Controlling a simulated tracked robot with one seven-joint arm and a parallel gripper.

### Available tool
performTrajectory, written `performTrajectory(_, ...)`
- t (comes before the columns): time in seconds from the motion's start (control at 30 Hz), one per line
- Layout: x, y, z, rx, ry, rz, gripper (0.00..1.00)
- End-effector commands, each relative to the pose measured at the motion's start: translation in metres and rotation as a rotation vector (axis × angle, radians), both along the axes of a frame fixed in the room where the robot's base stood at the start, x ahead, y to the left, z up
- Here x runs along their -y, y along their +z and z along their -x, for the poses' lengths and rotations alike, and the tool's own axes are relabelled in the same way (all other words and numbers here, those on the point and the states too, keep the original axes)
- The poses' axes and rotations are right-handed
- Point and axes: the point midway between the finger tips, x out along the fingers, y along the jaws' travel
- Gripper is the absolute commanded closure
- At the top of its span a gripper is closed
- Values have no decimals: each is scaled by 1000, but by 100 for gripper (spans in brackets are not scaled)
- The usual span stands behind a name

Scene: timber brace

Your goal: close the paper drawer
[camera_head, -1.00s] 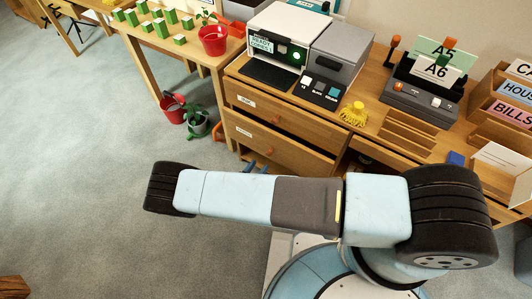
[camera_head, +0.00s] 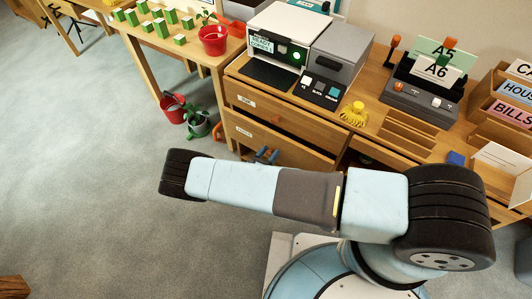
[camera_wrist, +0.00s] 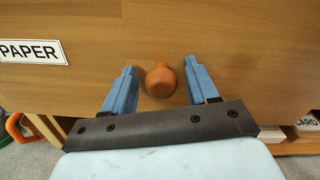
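The paper drawer shows in the wrist view as a wide wooden front (camera_wrist: 235,60) with a PAPER label (camera_wrist: 30,51) at left and a round orange knob (camera_wrist: 160,79). My gripper (camera_wrist: 160,82) is open, its two blue fingers on either side of the knob, with gaps visible. Whether the fingers touch the wood, I cannot tell. In the head view my gripper (camera_head: 266,156) is at the lower drawer front (camera_head: 290,152) of the wooden desk, partly hidden behind my arm. How far the drawer stands out is unclear.
An upper drawer (camera_head: 300,121) with an orange knob is above. A printer (camera_head: 290,40) stands on the desk. The carpet (camera_head: 90,160) at left is clear.

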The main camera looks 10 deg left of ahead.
Motion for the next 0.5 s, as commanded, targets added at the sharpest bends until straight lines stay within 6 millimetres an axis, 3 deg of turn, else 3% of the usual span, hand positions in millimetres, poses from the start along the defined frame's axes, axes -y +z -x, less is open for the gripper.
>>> performTrajectory(0.07, 0, 0, 0, 0, 0, 0, 50)
performTrajectory(0.5, 0, 0, 0, 0, 0, 0, 92)
